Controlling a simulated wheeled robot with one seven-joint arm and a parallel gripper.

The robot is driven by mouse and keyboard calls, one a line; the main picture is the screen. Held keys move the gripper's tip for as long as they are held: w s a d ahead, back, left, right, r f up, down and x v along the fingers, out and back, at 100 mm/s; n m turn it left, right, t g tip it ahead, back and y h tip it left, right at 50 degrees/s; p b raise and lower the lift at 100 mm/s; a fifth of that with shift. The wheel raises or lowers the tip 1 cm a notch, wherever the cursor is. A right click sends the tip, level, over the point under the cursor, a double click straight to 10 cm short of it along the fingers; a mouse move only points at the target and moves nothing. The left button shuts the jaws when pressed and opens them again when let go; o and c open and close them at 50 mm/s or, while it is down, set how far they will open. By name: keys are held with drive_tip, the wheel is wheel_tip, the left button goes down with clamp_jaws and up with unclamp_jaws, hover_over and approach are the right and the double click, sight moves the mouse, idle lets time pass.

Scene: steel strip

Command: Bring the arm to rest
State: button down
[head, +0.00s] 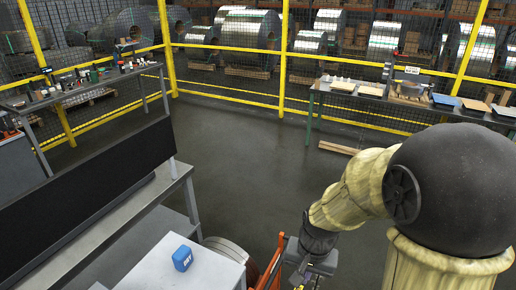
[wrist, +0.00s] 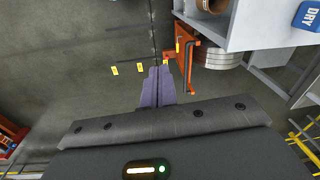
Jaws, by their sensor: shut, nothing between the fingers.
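My arm (head: 348,200) reaches down from the right side of the head view, over the floor. My gripper (head: 302,284) is at the bottom edge there, partly cut off. In the wrist view my gripper's two purple-grey fingers (wrist: 158,70) are together with nothing between them. A blue block marked with white letters (head: 182,258) stands on a light grey tabletop (head: 215,272) left of my gripper. The block reads DRY in the wrist view (wrist: 308,14).
An orange frame (head: 272,262) and a metal coil (head: 226,250) stand close to my gripper's left. Benches (head: 350,95) with parts stand at back right and left (head: 95,88). Yellow mesh fencing (head: 230,48) closes the back. The middle floor is clear.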

drive_tip(key=s+d+n, duration=0.1)
drive_tip(key=d+r+n+t, duration=0.1)
drive_tip(key=d, duration=0.1)
drive_tip(key=s+d+r+n+t, duration=0.1)
drive_tip(key=shift+s+d+n+h, duration=0.2)
drive_tip(key=shift+s+n+h, duration=0.1)
drive_tip(key=shift+n+h, duration=0.1)
drive_tip(key=c, duration=1.5)
unclamp_jaws()
drive_tip(key=shift+a, duration=0.1)
drive_tip(key=shift+w, duration=0.1)
